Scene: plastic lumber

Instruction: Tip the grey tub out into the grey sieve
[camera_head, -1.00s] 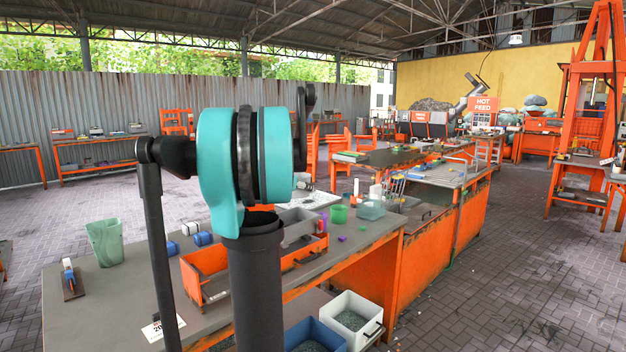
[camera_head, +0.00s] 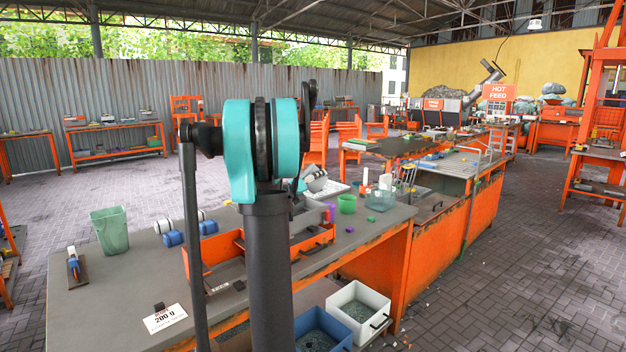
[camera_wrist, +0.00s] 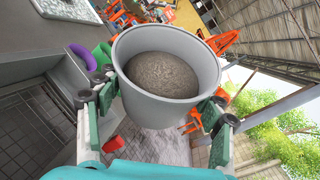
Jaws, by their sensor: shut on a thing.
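A round grey tub (camera_wrist: 165,100) with grey granular contents fills the middle of the wrist view. My gripper (camera_wrist: 160,108) is shut on it, with one teal finger on each side. In the head view the tub (camera_head: 317,179) shows small and tilted, just right of my arm and above the bench. A grey open box (camera_head: 308,216) stands on the bench below it, partly hidden by my arm; its edge also shows in the wrist view (camera_wrist: 30,66). I cannot tell whether this box is the grey sieve.
A white tray (camera_head: 337,191), green cup (camera_head: 347,204) and purple ring (camera_wrist: 82,56) are near the tub. An orange tray (camera_head: 215,250), green jug (camera_head: 110,231) and blue blocks (camera_head: 173,238) are on the bench. White (camera_head: 359,309) and blue bins (camera_head: 323,330) stand low in front.

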